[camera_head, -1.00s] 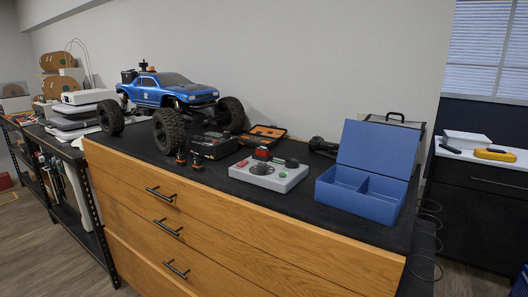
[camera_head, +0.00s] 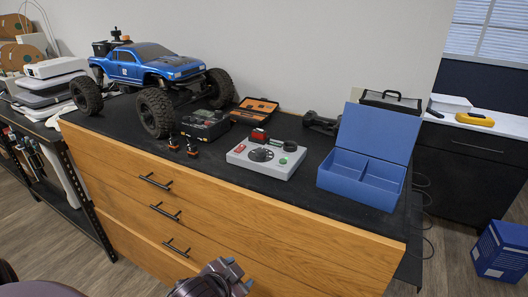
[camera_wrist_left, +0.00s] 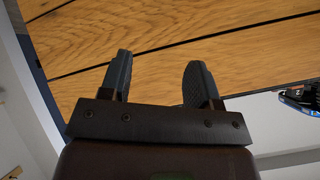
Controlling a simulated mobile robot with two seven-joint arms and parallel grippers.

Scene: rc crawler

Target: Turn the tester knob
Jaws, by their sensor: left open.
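The grey tester (camera_head: 245,158) lies flat on the black top of the wooden drawer cabinet. A round black dial (camera_head: 262,155) sits near its front middle and a smaller dark round knob (camera_head: 290,146) at its back right. A red block (camera_head: 259,135) stands at its back edge, and a small green spot shows at the front right. My left gripper (camera_wrist_left: 157,77) is open and empty in the left wrist view, in front of the wooden drawer fronts and apart from the tester. In the head view only parts of my arm show at the bottom. My right gripper is not in view.
A blue truck (camera_head: 150,65) stands left of the tester. A black box (camera_head: 205,124) and two small orange-black parts (camera_head: 190,150) lie between them. An open blue case (camera_head: 365,182) stands close on the right. An orange-black case (camera_head: 255,110) lies behind. Drawer handles (camera_head: 155,181) stick out in front.

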